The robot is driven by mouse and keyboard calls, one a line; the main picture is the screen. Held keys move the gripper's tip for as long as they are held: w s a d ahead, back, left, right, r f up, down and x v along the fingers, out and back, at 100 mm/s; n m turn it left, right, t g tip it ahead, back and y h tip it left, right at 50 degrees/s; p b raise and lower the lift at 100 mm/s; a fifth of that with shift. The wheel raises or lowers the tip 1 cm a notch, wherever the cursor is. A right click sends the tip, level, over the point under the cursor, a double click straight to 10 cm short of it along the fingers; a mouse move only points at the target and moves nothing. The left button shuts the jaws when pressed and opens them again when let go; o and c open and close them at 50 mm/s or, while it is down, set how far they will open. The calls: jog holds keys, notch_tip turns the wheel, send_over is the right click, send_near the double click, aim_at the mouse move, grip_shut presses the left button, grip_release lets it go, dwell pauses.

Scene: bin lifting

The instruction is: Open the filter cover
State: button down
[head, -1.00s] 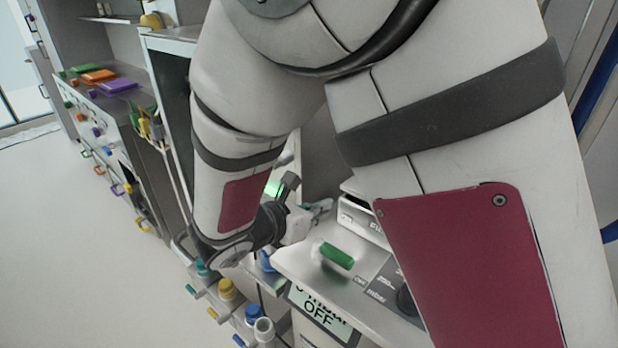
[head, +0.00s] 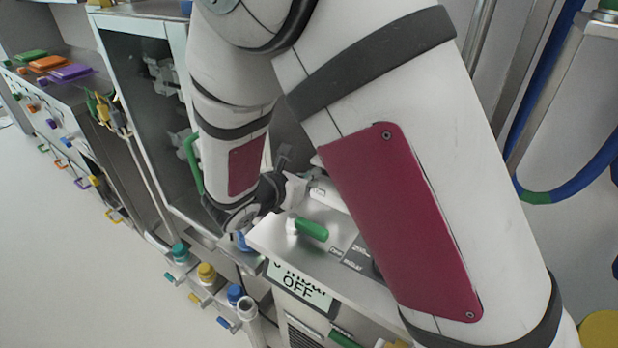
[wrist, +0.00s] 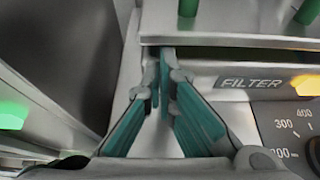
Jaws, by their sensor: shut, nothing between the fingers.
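In the wrist view the strip marked FILTER (wrist: 250,83) runs along the grey machine front, with an orange-yellow piece (wrist: 306,85) at its right end. Which part is the filter cover is not clear. My gripper (wrist: 164,58) has teal fingers with their tips together and nothing between them. The tips are at the left end of the strip, close under a metal ledge (wrist: 230,38); whether they touch it I cannot tell.
A dial (wrist: 290,130) with numbers is right of the gripper. The machine's display (head: 298,288) reads OFF. Open floor (head: 70,250) lies farther left.

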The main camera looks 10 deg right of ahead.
jog(key=shift+r+p, duration=0.35)
jog(key=shift+r, duration=0.05)
jog(key=shift+r, duration=0.2)
jog(key=w+d+r+g+y+p, duration=0.3)
jog(key=r+p, duration=0.3)
jog(key=r, duration=0.3)
jog(key=w+d+r+g+y+p, duration=0.3)
jog(key=r+p, duration=0.2)
jog(key=r, duration=0.4)
jog(key=w+d+r+b, duration=0.5)
jog(key=w+d+r, duration=0.2)
jog(key=w+d, duration=0.4)
jog(key=shift+w+d+r, duration=0.15)
jog(key=shift+w+d, duration=0.05)
jog(key=shift+r, duration=0.1)
dwell(0.4)
